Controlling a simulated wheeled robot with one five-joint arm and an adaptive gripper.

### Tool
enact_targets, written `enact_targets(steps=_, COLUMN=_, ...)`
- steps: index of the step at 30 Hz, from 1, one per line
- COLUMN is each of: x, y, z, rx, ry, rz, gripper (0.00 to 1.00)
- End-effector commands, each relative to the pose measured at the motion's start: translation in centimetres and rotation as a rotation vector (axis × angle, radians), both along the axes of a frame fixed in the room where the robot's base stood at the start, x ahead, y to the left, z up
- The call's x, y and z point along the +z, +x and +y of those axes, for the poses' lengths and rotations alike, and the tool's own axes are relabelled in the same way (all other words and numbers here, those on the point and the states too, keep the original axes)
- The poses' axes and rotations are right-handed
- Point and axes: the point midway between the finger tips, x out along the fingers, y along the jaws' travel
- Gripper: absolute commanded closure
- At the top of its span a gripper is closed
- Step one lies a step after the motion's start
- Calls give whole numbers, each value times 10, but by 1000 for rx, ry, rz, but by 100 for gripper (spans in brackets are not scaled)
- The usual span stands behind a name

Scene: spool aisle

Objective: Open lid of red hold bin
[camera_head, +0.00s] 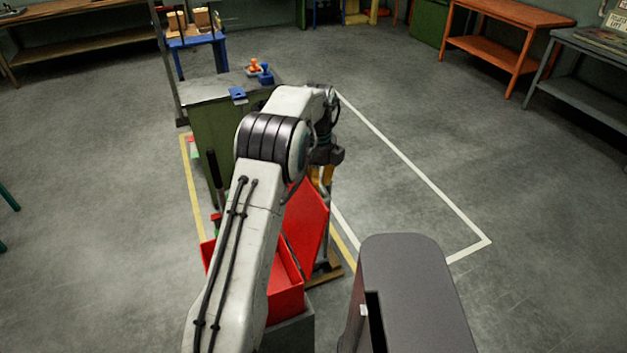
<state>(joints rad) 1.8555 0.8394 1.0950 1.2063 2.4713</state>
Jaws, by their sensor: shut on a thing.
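The red hold bin (287,291) stands in front of me, partly hidden behind my white arm. Its red lid (306,228) is raised, standing steeply tilted along the bin's right side, and the bin's top shows open beside the arm. My gripper (325,160) is at the lid's upper edge, shut on the lid. The fingertips are small and partly hidden, so the exact contact is hard to see.
A green cabinet (215,135) with a grey top stands just beyond the bin, holding orange and blue items. White and yellow floor lines run beside it. Open floor lies left and right. Orange (505,20) and grey benches stand at the far right.

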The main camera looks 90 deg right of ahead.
Motion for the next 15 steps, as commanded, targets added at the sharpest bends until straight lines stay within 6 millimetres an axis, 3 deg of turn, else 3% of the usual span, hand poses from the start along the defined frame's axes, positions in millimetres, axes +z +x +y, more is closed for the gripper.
enact_targets(steps=1, x=-7, y=-2, z=1, rx=1, ry=4, rz=-2, gripper=100)
enact_targets(steps=8, x=-8, y=-1, z=1, rx=0, ry=5, rz=-1, gripper=100)
enact_targets(steps=9, x=-8, y=-1, z=1, rx=0, ry=5, rz=-1, gripper=73)
enact_targets(steps=15, x=-7, y=-1, z=1, rx=-1, ry=6, rz=-2, gripper=55)
